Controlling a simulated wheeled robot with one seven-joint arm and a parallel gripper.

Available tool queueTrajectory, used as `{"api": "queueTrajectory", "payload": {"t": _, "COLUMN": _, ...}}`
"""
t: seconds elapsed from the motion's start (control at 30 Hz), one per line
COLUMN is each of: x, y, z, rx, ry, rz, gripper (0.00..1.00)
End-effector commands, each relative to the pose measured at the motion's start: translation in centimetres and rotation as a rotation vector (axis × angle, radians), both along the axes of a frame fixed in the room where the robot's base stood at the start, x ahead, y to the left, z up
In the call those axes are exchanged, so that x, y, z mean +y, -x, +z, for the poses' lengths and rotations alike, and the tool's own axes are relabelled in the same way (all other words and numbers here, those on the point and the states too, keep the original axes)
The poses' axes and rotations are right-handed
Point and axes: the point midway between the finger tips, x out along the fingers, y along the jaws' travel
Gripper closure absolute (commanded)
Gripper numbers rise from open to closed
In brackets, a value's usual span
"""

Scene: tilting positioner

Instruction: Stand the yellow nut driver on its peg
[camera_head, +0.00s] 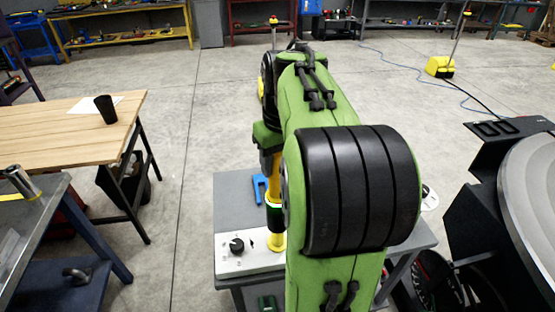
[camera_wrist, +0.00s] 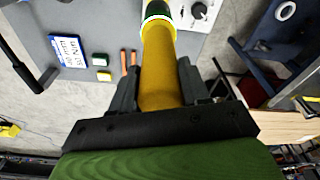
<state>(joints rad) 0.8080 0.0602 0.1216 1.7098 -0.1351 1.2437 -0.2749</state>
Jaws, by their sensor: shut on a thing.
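The yellow nut driver (camera_head: 273,187) is upright below my gripper (camera_head: 270,160), over the grey table. In the wrist view its yellow shaft (camera_wrist: 159,68) runs between the two dark fingers of my gripper (camera_wrist: 158,82), which are shut on it. A dark green band with a pale ring (camera_wrist: 157,14) shows at its far end. In the head view, below the dark band, a yellow flared piece (camera_head: 277,243) meets the white panel. I cannot tell whether this is part of the driver or a separate base. The peg cannot be made out.
The grey table (camera_head: 230,190) carries a white control panel (camera_head: 232,262) with a black knob (camera_head: 237,245). A blue label card (camera_wrist: 68,51) and small green and yellow blocks lie on it. A wooden table (camera_head: 60,130) with a black cup (camera_head: 105,109) stands left. My arm hides much of the table.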

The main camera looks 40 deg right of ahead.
Motion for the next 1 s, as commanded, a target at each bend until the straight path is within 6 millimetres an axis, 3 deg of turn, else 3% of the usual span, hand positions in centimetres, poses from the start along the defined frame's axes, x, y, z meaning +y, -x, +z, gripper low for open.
{"api": "queueTrajectory", "payload": {"t": 0.27, "x": 0.0, "y": 0.0, "z": -0.1, "rx": -0.003, "ry": 0.002, "rz": 0.0, "gripper": 0.91}}
{"api": "queueTrajectory", "payload": {"t": 1.0, "x": 0.0, "y": 0.0, "z": -2.8, "rx": -0.003, "ry": 0.002, "rz": 0.0, "gripper": 0.91}}
